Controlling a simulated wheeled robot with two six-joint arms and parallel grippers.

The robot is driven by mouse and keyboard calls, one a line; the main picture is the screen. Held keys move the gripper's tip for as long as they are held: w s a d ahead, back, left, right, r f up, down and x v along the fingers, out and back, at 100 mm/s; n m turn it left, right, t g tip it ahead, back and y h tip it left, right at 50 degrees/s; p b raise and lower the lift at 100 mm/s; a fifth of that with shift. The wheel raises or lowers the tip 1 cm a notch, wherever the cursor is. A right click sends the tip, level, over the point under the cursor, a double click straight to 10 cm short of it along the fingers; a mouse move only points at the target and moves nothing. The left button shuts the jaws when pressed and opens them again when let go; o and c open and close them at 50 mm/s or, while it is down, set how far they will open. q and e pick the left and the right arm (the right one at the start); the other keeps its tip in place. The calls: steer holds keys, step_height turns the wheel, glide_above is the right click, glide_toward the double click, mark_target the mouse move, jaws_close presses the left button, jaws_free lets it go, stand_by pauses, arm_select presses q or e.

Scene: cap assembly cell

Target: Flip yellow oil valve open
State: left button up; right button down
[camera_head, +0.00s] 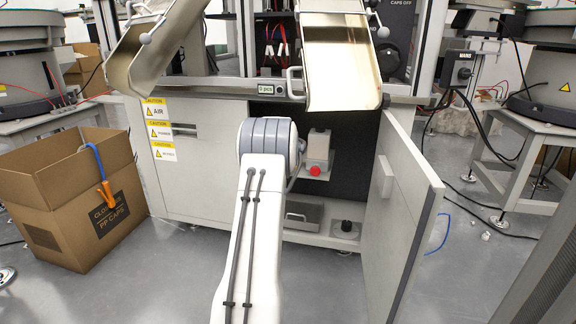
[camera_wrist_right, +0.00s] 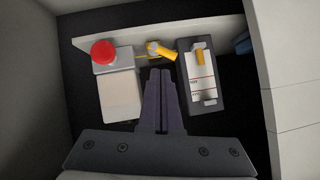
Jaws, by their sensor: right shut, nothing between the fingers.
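The yellow oil valve (camera_wrist_right: 163,51) shows at the top middle of the right wrist view. It is a short yellow lever on a pale round body, tilted down to the right, against a light panel. My right gripper (camera_wrist_right: 160,72) is shut and empty, with its dark fingertips just below the valve in the picture. Whether they touch it, I cannot tell. In the head view my right arm reaches into the open cabinet and hides the valve and gripper. My left gripper is not in view.
A red knob (camera_wrist_right: 103,52) on a pale block stands left of the valve. A dark box (camera_wrist_right: 186,77) with a white label and another yellow part stands close right. The open cabinet door (camera_head: 412,205) bounds the right. A cardboard box (camera_head: 62,200) stands left.

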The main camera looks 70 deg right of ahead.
steer(key=v, duration=0.6)
steer(key=shift+s+f, duration=0.25)
steer(key=shift+s, duration=0.05)
